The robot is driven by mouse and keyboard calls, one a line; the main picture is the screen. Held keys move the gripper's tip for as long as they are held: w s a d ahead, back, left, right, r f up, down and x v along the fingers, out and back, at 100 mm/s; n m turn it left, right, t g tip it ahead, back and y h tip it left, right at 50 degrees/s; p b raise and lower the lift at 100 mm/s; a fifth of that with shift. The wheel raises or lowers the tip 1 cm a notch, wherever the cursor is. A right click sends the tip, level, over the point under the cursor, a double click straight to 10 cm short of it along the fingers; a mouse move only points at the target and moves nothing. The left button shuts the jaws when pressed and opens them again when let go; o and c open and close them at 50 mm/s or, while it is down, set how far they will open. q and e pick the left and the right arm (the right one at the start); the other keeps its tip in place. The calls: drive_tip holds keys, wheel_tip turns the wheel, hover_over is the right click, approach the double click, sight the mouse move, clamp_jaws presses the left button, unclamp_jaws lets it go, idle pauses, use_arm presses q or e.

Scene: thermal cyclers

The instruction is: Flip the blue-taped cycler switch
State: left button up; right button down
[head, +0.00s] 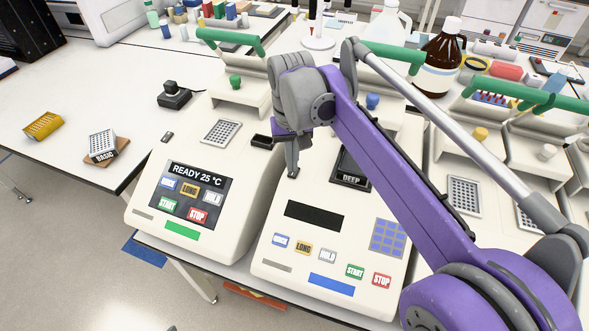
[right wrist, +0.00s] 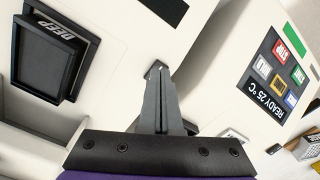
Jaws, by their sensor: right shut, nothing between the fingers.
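The blue-taped cycler (head: 331,284) stands in the front middle of the head view, with a blue tape strip below its buttons. Its display (head: 314,215) is dark; the dark display also shows in the right wrist view (right wrist: 168,8). My right gripper (head: 293,173) is shut and empty, pointing down at this cycler's top, left of the DEEP block (head: 351,168). In the right wrist view its fingertips (right wrist: 157,70) are at a small dark piece, probably the switch, which they mostly cover. Whether they touch it, and the switch's position, I cannot tell. My left gripper is out of view.
The green-taped cycler (head: 182,231) stands close on the left, its display reading READY 25 °C. More cyclers (head: 464,197) stand on the right. A BASIC block (head: 103,146) and a yellow rack (head: 43,125) are on the left bench.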

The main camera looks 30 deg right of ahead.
sight(292, 175)
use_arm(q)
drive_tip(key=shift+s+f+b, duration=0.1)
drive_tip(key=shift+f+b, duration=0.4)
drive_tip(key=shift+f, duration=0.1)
use_arm(e)
drive_tip(key=shift+f, duration=0.95)
idle(0.4)
drive_tip(key=shift+r+p, duration=2.5)
drive_tip(key=shift+r, duration=1.1)
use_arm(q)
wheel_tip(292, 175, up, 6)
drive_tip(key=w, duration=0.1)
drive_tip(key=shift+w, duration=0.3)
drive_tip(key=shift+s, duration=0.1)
use_arm(e)
drive_tip(key=shift+s+f, duration=0.1)
drive_tip(key=shift+f, duration=0.05)
